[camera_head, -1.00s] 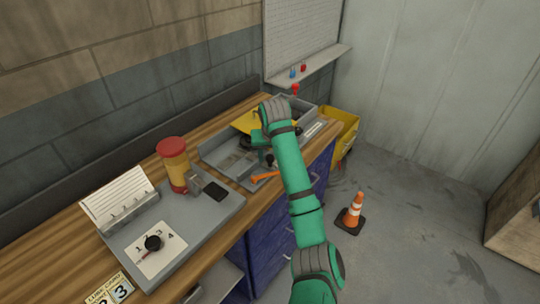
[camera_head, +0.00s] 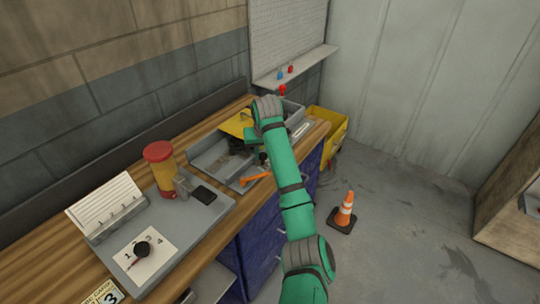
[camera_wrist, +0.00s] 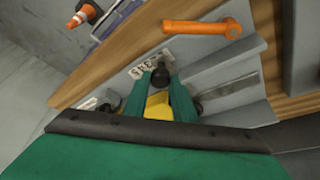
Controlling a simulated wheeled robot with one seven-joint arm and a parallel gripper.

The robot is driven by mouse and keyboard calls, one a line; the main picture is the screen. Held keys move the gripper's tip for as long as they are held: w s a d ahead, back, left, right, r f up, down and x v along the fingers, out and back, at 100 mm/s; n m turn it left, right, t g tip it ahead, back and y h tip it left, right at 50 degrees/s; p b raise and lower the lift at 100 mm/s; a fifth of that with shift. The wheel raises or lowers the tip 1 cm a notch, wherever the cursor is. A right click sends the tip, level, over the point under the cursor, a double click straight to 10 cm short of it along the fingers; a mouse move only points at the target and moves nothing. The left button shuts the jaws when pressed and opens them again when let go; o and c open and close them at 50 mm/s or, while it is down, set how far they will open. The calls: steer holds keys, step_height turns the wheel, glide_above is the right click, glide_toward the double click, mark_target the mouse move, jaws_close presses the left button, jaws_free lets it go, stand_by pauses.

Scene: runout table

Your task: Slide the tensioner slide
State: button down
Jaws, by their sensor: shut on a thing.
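The tensioner slide appears to be the part with a black round knob (camera_wrist: 161,75), which stands between my fingertips in the wrist view. A numbered scale plate (camera_wrist: 152,65) lies beside it. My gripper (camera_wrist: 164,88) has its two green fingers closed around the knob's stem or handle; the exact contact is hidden. A yellow part (camera_wrist: 158,106) shows between the fingers. In the head view my arm reaches to the grey tray unit (camera_head: 208,160) on the bench, and the dark knob (camera_head: 263,157) shows beside my wrist. The slide's track is mostly hidden.
An orange lever (camera_head: 256,179) sits close to my gripper; it also shows in the wrist view (camera_wrist: 203,28). A yellow panel (camera_head: 237,124) lies behind my wrist. A cone (camera_head: 344,213) stands on the floor.

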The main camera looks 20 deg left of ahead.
steer(key=c, duration=1.5)
jaws_free()
steer(key=shift+o, duration=0.2)
steer(key=v, duration=1.1)
steer(key=shift+w+a+f, duration=0.1)
steer(key=shift+a+f, duration=0.05)
steer(key=shift+a, duration=0.05)
